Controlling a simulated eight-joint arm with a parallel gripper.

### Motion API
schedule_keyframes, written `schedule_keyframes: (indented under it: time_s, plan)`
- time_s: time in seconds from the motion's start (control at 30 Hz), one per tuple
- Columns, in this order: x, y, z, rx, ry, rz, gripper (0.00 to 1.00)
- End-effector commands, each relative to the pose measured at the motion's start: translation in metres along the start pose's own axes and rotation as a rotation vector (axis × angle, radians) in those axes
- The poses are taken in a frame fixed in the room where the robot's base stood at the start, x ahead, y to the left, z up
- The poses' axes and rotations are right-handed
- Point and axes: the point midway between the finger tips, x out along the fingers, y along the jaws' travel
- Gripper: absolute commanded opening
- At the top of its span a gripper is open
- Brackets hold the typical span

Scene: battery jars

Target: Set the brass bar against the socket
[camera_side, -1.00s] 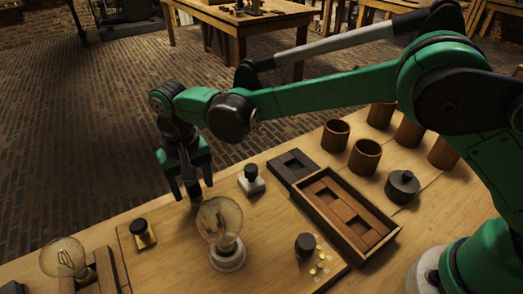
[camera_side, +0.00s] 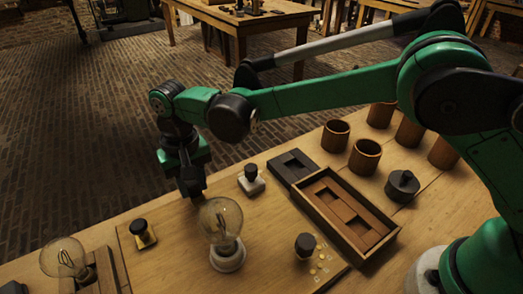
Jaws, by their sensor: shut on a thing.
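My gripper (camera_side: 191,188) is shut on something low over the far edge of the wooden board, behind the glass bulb. What it holds is hidden by the fingers and the bulb, so I cannot tell if it is a brass bar. A clear round bulb (camera_side: 220,218) stands upright in a white round socket (camera_side: 228,256) on the board. A brass-coloured block with a black knob (camera_side: 142,234) sits on the left of the board, apart from my gripper. It is the only clearly brass-coloured block I can see.
A white block with a black knob (camera_side: 250,180) and a dark knobbed piece (camera_side: 305,246) with small pale bits stand on the board (camera_side: 180,270). A compartmented wooden tray (camera_side: 382,243), a dark frame (camera_side: 278,170) and several brown cups (camera_side: 335,135) lie right. Another bulb (camera_side: 63,258) is left.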

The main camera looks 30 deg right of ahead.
Motion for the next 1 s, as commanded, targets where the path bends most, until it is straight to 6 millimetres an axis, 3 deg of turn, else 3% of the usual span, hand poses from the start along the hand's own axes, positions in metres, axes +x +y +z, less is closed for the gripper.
schedule_keyframes:
  time_s: [0.63,1.0]
  plan:
    - [-0.001,0.0,0.001,0.0,0.0,0.001,0.0]
    - [-0.001,0.0,0.027,0.0,-0.003,0.001,0.0]
